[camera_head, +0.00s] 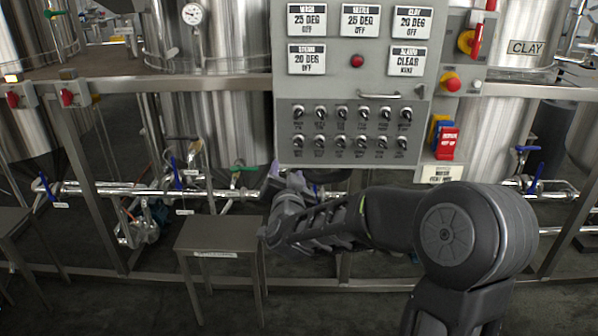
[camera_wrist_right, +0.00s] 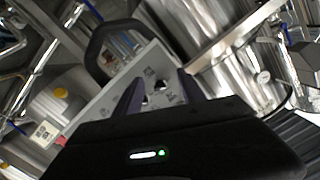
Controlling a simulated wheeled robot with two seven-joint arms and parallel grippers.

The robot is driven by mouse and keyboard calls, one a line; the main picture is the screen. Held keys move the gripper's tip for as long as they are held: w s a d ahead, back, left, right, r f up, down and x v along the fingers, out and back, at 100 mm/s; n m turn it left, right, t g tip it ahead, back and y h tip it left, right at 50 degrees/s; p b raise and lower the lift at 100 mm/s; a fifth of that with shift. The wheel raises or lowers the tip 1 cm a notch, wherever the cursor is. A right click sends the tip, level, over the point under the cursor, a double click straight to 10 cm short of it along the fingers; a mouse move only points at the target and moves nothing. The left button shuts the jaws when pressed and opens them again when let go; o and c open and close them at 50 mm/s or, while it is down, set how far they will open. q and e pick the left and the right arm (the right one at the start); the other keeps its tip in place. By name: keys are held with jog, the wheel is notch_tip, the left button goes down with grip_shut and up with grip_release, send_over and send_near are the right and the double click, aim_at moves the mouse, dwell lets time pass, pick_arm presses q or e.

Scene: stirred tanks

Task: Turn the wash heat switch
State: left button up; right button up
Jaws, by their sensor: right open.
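The grey control panel (camera_head: 350,92) stands upright in the middle of the head view. It carries two rows of small black switches (camera_head: 362,112) with silver levers. The labels under them are too small to read surely, so I cannot tell which is the wash heat switch. The upper left display (camera_head: 307,20) reads wash, 25 deg, off. My right gripper (camera_head: 277,178) is below the panel's lower left corner, partly hidden by its own wrist. In the right wrist view its fingers (camera_wrist_right: 160,90) are apart and empty, with switches (camera_wrist_right: 161,85) beyond them. My left gripper is not in view.
A handle (camera_head: 378,96) sticks out above the switches. A red emergency button (camera_head: 452,83) and red-and-yellow rotary switch (camera_head: 467,41) are right of the panel. Steel rails and pipes (camera_head: 130,190) run behind. A small steel table (camera_head: 217,235) stands left of my right arm.

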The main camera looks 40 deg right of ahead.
aim_at(299, 144)
jog(key=shift+m+h, duration=0.6)
jog(key=shift+h, duration=0.2)
jog(key=d+r, duration=0.1)
jog(key=s+d+r, duration=0.1)
jog(key=r, duration=0.1)
jog(key=shift+s+d+r, duration=0.2)
jog(key=shift+d+r, duration=0.05)
jog(key=x, duration=0.8)
jog(key=shift+s, duration=0.1)
jog(key=shift+c, duration=0.6)
grip_shut()
